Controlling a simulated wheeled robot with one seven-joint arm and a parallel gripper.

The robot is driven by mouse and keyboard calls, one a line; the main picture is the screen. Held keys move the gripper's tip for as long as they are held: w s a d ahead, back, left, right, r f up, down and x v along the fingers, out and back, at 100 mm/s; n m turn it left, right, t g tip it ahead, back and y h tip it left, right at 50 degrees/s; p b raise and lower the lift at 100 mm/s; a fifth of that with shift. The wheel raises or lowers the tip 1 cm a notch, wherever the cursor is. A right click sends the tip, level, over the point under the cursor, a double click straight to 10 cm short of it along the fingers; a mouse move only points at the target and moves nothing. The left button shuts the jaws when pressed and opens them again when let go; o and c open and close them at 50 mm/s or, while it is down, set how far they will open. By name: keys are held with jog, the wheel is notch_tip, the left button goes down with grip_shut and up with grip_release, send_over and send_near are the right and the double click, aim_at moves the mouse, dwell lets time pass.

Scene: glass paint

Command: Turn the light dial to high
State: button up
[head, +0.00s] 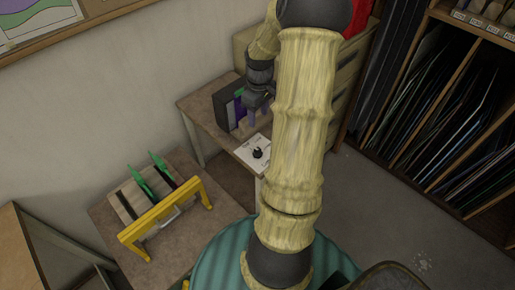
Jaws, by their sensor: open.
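The light dial (258,153) is a small black knob on a white plate (246,157). The plate lies at the front corner of a brown table (203,108), and its right side is close to my arm in the picture. Marks on the plate are too small to read, so the dial's setting cannot be told. My gripper (252,118) is open above the table, a little behind the dial in the picture and apart from it. My arm hides part of the scene to the right of the dial.
A dark box with coloured sheets (229,108) stands just left of my gripper. A lower bench (190,244) at the front left holds a yellow frame (165,215) and green-handled tools (143,183). A rack of dark sheets (440,110) stands right; the grey floor (385,215) before it is clear.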

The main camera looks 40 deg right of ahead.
aim_at(258, 150)
jog(key=f+p, duration=0.1)
jog(key=f, duration=0.7)
jog(key=f+p, duration=0.1)
jog(key=f, duration=0.8)
jog(key=shift+a+f, duration=0.2)
jog(key=shift+f, duration=0.05)
jog(key=shift+s, duration=0.1)
jog(key=c, duration=1)
